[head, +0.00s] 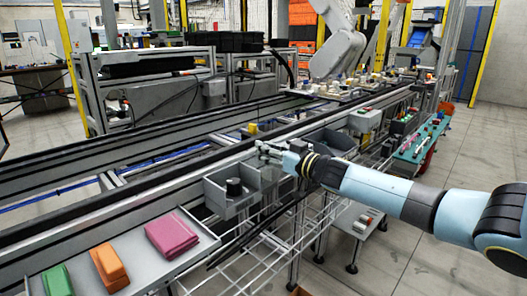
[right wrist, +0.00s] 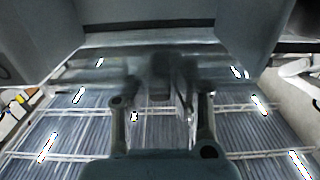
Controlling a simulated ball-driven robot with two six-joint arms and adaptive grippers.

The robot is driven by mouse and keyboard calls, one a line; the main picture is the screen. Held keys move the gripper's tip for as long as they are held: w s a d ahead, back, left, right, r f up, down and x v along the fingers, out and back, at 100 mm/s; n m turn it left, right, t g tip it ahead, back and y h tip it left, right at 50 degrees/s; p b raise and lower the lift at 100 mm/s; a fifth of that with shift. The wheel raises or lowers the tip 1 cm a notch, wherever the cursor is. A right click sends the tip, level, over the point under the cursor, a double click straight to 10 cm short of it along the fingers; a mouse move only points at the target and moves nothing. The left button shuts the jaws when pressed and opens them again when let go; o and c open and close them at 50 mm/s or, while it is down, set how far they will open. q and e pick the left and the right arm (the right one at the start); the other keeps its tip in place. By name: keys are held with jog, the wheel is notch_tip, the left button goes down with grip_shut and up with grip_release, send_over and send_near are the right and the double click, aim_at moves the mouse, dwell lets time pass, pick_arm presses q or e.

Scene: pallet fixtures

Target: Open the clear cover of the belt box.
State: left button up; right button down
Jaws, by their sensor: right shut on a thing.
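The belt box, a grey open-fronted bin (head: 228,208), hangs on the near side of the conveyor in the head view, with a black round part (head: 234,187) in it. My right gripper (head: 268,150) reaches in from the right, just above and behind the box's right end. In the right wrist view the gripper (right wrist: 160,85) is shut, its fingertips blurred behind a see-through sheet that looks like the clear cover (right wrist: 215,72). The exact contact is hard to make out. The cover cannot be told apart in the head view. My left gripper is not in view.
Conveyor rails (head: 110,190) run behind the box. A wire rack (head: 265,255) lies below it. Open floor (head: 420,265) is at the right.

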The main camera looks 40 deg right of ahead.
jog(key=c, duration=1.2)
grip_release()
jog(key=shift+c, duration=0.2)
jog(key=shift+s, duration=0.1)
jog(key=s+d, duration=0.1)
jog(key=s, duration=1.1)
